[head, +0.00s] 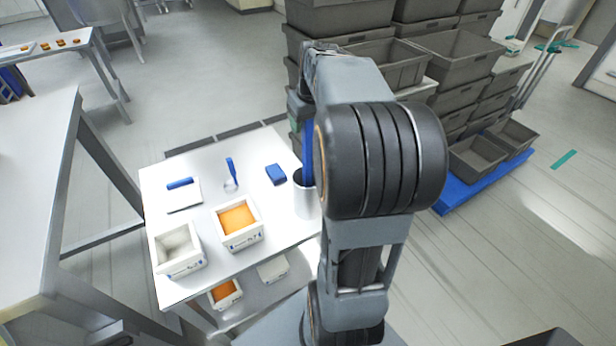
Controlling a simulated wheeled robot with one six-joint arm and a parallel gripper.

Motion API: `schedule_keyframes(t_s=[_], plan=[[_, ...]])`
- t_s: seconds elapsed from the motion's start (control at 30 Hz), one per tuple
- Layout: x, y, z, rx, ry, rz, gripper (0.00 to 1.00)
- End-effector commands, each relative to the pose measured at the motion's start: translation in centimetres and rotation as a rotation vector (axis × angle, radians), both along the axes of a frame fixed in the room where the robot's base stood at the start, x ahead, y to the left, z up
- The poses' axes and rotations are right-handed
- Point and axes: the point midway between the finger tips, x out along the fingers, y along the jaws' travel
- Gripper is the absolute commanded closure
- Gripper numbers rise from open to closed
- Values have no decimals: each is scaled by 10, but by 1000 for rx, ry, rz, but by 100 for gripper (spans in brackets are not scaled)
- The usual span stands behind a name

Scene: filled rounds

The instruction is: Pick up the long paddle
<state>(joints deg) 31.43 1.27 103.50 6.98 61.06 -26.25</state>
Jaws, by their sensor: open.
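A long blue handle (308,152), which appears to be the long paddle's, stands upright in a white cylindrical holder (304,200) at the right side of the white table. Its lower end is hidden inside the holder, and my arm covers part of its right side. My gripper (296,122) is at the end of my arm, above the holder and close to the top of the blue handle. Its fingers are small and partly hidden, and I cannot tell whether they touch the handle.
The white table (204,285) also bears a blue-handled scraper (184,196), a small blue-handled tool (231,175), a blue block (276,175), an orange-filled tub (238,220) and a pale tub (178,248). Stacked grey crates (458,55) stand behind. Another table (35,170) is at left.

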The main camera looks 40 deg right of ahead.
Motion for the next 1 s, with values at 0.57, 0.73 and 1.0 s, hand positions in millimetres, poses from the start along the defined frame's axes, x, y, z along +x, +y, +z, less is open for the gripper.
schedule_keyframes(t_s=[0.57,0.73,1.0], plan=[[0,0,0,0,0,0,90],[0,0,1,0,-1,0,98],[0,0,5,-1,-2,0,98]])
